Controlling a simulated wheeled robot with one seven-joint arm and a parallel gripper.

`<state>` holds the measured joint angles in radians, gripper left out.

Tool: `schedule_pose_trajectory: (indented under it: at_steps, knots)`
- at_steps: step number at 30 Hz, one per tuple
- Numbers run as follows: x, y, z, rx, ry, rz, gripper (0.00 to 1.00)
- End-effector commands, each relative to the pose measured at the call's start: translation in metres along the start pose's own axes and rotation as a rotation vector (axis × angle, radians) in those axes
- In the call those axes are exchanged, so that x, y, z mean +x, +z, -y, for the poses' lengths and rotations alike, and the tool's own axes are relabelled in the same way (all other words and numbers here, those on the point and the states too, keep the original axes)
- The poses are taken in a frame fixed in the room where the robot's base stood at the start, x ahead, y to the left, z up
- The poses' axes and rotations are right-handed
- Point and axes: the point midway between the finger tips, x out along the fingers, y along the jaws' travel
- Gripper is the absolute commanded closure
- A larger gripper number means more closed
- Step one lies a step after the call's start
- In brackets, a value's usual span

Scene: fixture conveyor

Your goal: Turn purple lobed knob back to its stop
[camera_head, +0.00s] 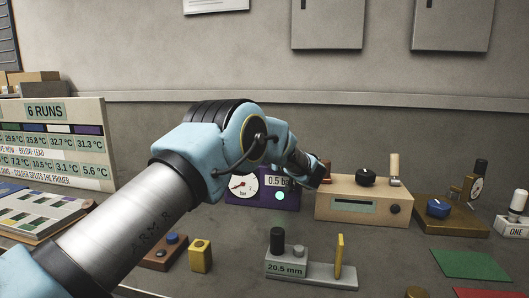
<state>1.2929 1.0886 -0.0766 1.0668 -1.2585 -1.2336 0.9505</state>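I see no purple lobed knob clearly in the head view. A purple box (291,203) with a round dial gauge (243,187) and a small display reading about 0.5 bar stands at mid-table, partly hidden behind my arm. A pale teal dot shows on its front. My arm reaches in from the lower left, and its dark far end, with my gripper (322,175), is at the box's upper right corner. The fingers are too small and dark to tell open from shut, and I cannot tell whether they touch anything.
A tan box (335,205) with a black knob (366,176) stands right of the purple box. A brown unit with a blue knob (438,208) is farther right. In front are a grey block (315,273) marked 20.5 mm and a yellow block (200,256). A sign board (60,112) stands left.

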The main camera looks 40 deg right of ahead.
Motion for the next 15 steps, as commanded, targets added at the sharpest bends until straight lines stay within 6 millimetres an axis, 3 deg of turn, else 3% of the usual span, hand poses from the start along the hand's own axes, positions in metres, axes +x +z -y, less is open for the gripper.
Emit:
schedule_pose_trajectory:
  at_steps: [13,14,15]
  knots:
    - [0.0004,-0.0017,-0.0003,-0.002,-0.009,-0.003,1.00]
    - [0.0004,-0.0017,-0.0003,-0.002,-0.009,-0.003,0.48]
    - [0.0005,-0.0018,-0.0003,-0.002,-0.009,-0.003,0.44]
